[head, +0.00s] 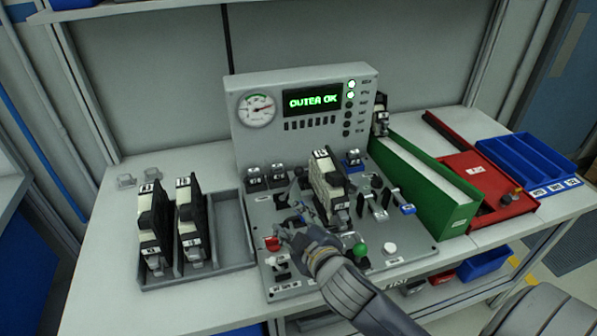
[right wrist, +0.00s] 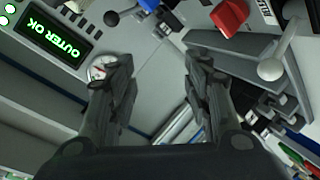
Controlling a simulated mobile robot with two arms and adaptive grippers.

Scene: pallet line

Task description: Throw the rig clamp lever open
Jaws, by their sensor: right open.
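The rig is a grey control plate (head: 312,285) with an upright panel (head: 302,80) behind it. A red handle (head: 272,243), which looks like the clamp lever, stands at the plate's front left; it also shows at the top of the right wrist view (right wrist: 228,17). A light ball knob on a rod (right wrist: 270,68) is near it. A black and cream unit (head: 328,184) stands upright on the plate. My right gripper (head: 300,218) is open and empty just right of the red handle, over the plate; its parted fingers (right wrist: 157,85) show in the wrist view. My left gripper is out of view.
The panel display (head: 313,100) reads OUTER OK. Two similar units (head: 190,225) stand in a grey tray (head: 236,232) at left. A green box (head: 430,190), red tray (head: 480,170) and blue bin (head: 530,160) stand at right. A green button (head: 360,250) is right of my wrist.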

